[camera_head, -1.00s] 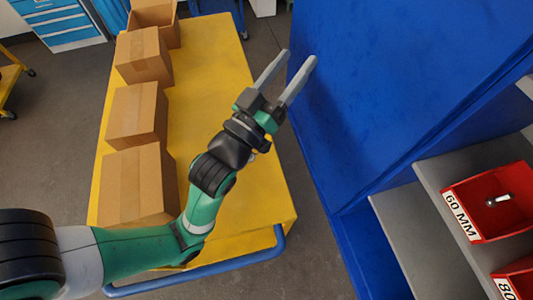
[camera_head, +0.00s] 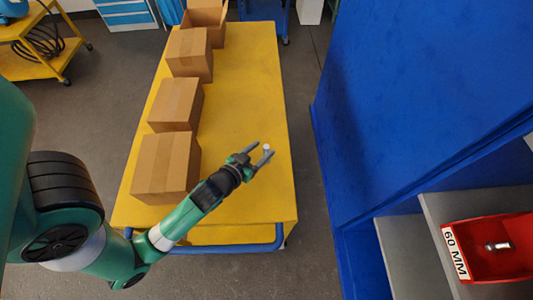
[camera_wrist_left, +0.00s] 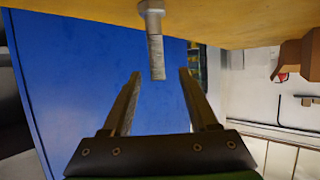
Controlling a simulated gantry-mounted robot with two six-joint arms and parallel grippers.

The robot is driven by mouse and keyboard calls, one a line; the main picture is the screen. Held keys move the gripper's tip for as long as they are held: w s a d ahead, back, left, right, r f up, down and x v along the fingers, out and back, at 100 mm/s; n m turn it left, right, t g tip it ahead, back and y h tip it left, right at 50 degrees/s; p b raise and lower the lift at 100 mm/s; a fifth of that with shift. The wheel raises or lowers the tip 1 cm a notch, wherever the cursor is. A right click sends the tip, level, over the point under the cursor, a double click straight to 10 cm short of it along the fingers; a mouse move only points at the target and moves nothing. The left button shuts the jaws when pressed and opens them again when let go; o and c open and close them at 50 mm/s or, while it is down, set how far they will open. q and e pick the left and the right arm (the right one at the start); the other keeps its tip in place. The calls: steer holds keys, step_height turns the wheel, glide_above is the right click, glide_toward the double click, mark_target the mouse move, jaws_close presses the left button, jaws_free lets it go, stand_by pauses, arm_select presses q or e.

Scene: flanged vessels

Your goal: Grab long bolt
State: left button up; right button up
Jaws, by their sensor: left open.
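A grey metal bolt (camera_head: 266,147) is at the right part of the yellow cart top. In the left wrist view the bolt (camera_wrist_left: 154,40) has its head at the top, against the yellow surface, and its threaded end pointing down between the fingertips. My left gripper (camera_head: 264,151) is open, its two fingers at either side of the bolt. In the left wrist view the gripper (camera_wrist_left: 159,76) shows clear gaps between both fingers and the bolt. My right gripper is not in view.
Several cardboard boxes (camera_head: 165,168) line the left side of the yellow cart (camera_head: 240,90). A blue panel (camera_head: 400,110) rises at the right. A red bin (camera_head: 512,236) labelled 60 MM holds another bolt (camera_head: 497,245). The cart's right side is mostly clear.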

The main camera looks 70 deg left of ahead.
arm_select(q)
steer(key=shift+b+x, duration=0.35)
steer(key=shift+x, duration=2.6)
steer(key=shift+d+f, duration=0.1)
steer(key=shift+d, duration=0.05)
jaws_close()
